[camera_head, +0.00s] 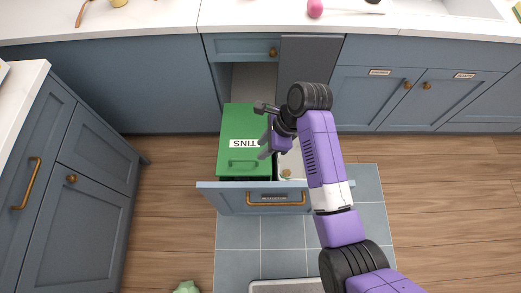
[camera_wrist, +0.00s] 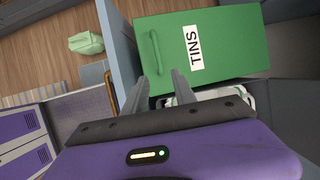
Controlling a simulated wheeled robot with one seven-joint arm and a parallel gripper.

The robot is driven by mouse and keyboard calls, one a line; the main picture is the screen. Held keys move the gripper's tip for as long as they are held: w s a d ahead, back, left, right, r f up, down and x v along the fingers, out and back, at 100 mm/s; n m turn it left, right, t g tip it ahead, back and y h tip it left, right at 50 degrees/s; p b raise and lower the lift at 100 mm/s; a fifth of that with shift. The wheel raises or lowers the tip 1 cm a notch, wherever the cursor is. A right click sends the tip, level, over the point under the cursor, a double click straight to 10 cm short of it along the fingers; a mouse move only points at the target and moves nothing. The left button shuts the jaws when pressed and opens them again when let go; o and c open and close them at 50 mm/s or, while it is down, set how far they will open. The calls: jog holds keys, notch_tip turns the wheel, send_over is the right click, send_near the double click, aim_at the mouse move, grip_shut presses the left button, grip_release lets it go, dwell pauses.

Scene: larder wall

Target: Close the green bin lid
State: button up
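The green bin lid (camera_head: 231,130) carries a white label reading TINS and a handle near the drawer front. It lies over its bin in the pulled-out drawer (camera_head: 225,198); I cannot tell whether it is fully seated. In the wrist view the green lid (camera_wrist: 225,55) fills the upper middle, with its handle at its left end. My gripper (camera_head: 263,131) is above the drawer at the lid's right side in the head view. In the wrist view my gripper (camera_wrist: 169,82) has its two fingers apart with nothing between them, just beside the lid's edge.
To the right of the green lid is an open bin space with pale contents (camera_head: 287,172), partly hidden by my arm. A dark grey panel (camera_head: 308,62) stands behind it. Blue cabinets (camera_head: 85,160) stand at left. A pale green object (camera_head: 187,287) lies on the floor.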

send_over(255, 157)
jog(key=s, duration=0.3)
notch_tip(255, 157, down, 7)
jog(key=shift+w+r+b, duration=0.1)
jog(key=shift+w+b, duration=0.05)
jog(key=shift+b, duration=0.15)
grip_shut()
dwell(1.0)
